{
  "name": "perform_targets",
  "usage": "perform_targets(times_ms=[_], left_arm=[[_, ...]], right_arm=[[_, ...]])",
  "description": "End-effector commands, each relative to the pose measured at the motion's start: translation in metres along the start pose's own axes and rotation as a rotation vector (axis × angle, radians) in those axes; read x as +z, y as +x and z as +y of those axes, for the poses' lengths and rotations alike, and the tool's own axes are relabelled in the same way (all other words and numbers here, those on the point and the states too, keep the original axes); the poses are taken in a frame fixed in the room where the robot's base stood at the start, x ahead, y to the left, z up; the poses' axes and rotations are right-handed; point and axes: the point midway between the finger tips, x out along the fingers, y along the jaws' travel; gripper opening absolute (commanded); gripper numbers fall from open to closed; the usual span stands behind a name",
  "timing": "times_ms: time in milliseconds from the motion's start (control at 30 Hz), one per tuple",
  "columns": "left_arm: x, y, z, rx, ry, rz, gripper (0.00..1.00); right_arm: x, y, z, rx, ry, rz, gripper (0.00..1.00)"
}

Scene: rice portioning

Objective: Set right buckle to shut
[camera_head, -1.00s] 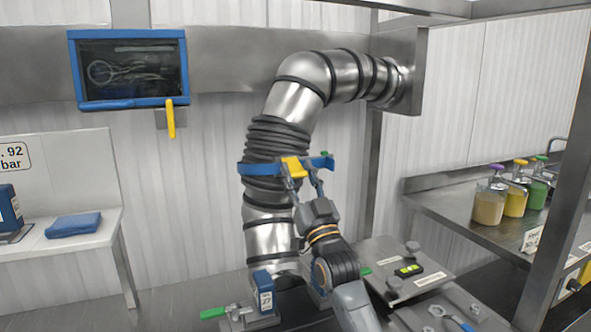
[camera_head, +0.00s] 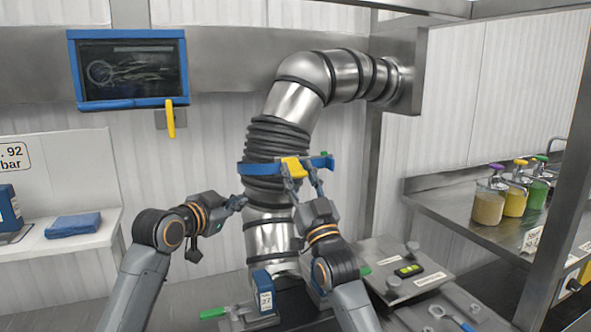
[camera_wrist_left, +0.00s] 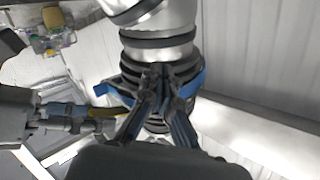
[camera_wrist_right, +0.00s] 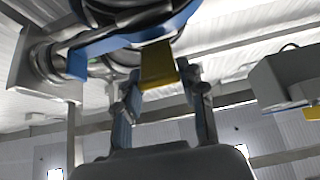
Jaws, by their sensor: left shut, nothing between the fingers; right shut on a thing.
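A blue strap (camera_head: 258,169) runs around the black ribbed sleeve (camera_head: 278,138) of the steel pipe. A yellow buckle (camera_head: 293,167) sits on the strap's front; whether its lever is open or closed I cannot tell. My right gripper (camera_head: 302,184) is shut on the yellow buckle from below. In the right wrist view the yellow buckle (camera_wrist_right: 158,66) lies between its fingertips. My left gripper (camera_head: 238,202) is shut and empty, at the pipe's left side below the strap. In the left wrist view its closed fingers overlap the sleeve, with the strap (camera_wrist_left: 192,85) behind.
A blue-framed screen (camera_head: 128,68) with a yellow handle hangs at upper left. A blue cloth (camera_head: 73,225) lies on the left shelf. A small blue device (camera_head: 263,292) stands below the pipe. Sauce pump bottles (camera_head: 489,205) stand on the right counter.

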Motion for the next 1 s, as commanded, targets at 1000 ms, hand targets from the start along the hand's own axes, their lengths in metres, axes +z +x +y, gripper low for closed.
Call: perform_targets(times_ms=[1000], left_arm=[[-0.189, -0.070, 0.078, 0.330, 0.560, -0.179, 0.00]], right_arm=[[-0.003, 0.001, 0.001, 0.001, 0.000, 0.007, 0.00]])
